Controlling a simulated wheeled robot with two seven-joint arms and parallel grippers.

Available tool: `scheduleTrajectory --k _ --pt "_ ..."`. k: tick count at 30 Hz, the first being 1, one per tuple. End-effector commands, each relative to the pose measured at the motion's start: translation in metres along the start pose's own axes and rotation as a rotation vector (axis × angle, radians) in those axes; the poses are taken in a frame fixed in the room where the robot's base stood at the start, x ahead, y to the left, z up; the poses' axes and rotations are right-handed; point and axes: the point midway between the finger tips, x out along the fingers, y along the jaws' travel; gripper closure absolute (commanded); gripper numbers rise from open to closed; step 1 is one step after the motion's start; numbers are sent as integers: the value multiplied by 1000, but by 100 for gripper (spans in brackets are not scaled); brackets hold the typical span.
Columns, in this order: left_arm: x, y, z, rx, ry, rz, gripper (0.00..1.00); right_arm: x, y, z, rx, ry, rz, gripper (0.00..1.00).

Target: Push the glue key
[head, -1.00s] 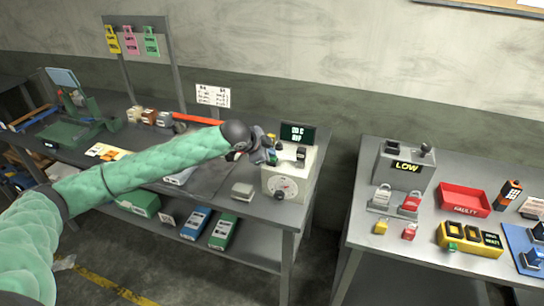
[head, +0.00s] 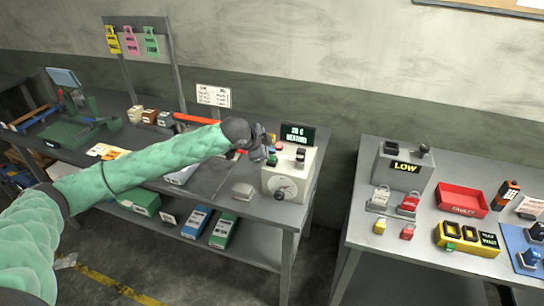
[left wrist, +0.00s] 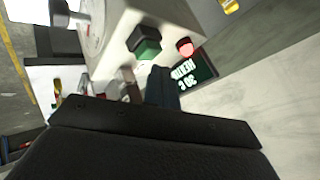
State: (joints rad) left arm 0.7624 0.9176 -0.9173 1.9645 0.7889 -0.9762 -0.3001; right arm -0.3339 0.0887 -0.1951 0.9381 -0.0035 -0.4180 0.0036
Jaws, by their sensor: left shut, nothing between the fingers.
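A pale control box (head: 308,174) stands at the right end of the left bench. A dial and a dark knob are on its front. Its screen (head: 297,135) reads HEATING. On top is a black key with a green face (left wrist: 148,48), and a red lamp (left wrist: 185,48) glows beside it. Another black key (head: 300,154) stands near the box's right edge. I cannot read which key is the glue key. My left gripper (head: 270,156) is shut and empty over the box's left top edge; its fingers (left wrist: 160,86) are close to the keys, contact unclear. My right gripper is out of view.
A small grey block (head: 243,192) lies left of the box. A gap separates this bench from the right bench, which holds a grey LOW unit (head: 405,168), padlocks and a red tray (head: 462,200). A green press (head: 75,125) stands at the far left.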

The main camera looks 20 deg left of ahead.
Motion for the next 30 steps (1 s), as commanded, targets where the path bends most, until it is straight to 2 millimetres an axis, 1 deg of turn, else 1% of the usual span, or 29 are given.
scheduleTrajectory --k 1,6,20,23,30 --pt "-4 -3 -3 0 0 0 100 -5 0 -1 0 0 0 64" --pt "-14 -10 -10 0 1 0 100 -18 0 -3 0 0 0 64" --pt "-39 -28 -28 0 1 0 100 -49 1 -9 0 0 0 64" --pt "-41 -30 -30 0 1 1 100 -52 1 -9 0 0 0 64" --pt "-40 -29 -30 0 0 0 100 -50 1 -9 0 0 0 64"
